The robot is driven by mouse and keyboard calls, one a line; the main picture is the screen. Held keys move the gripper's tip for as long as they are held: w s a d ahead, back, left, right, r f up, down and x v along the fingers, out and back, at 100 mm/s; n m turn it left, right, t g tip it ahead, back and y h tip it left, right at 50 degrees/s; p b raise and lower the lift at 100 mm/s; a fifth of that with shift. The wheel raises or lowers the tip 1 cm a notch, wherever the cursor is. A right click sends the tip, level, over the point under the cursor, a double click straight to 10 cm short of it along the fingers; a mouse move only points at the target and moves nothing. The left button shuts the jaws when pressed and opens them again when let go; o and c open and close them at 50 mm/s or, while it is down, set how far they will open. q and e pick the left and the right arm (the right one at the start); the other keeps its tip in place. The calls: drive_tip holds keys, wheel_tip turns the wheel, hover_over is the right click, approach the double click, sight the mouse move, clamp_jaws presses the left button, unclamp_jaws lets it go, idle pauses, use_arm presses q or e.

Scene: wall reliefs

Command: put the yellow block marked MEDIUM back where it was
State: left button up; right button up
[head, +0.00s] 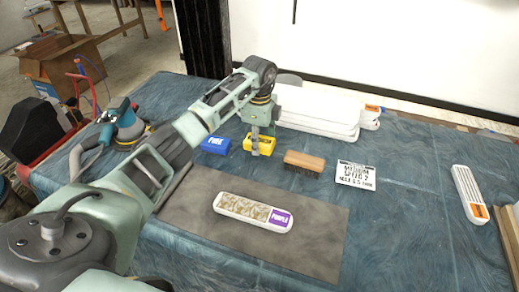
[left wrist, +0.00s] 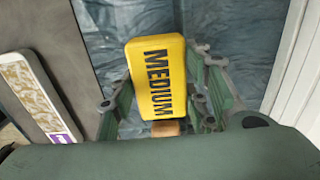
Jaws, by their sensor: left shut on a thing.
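The yellow block marked MEDIUM (head: 249,142) is at the back of the blue-covered table, between the blue block marked FINE (head: 215,145) and a brown brush (head: 304,160). My left gripper (head: 262,148) points down at it and is shut on it. In the left wrist view the yellow block (left wrist: 157,75) lies between the two fingers of the left gripper (left wrist: 166,100), its black lettering facing the camera. I cannot tell whether the block touches the cloth or is just above it. My right gripper is not in view.
A white strip with a purple label (head: 253,212) lies on the grey mat (head: 200,235). A white lettered card (head: 356,175) is right of the brush. White stacked pieces (head: 310,112) are behind the block. A sander (head: 127,125) stands left; another white strip (head: 469,192) lies right.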

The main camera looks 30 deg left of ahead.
use_arm(q)
wheel_tip(320, 180, down, 3)
drive_tip(key=shift+s+f+p, duration=0.1)
drive_tip(key=shift+f+p, duration=0.1)
drive_tip(key=shift+p, duration=0.1)
drive_tip(key=shift+f, duration=0.2)
drive_tip(key=shift+f, duration=0.2)
drive_tip(key=o, duration=1.1)
drive_tip(key=shift+r, duration=0.1)
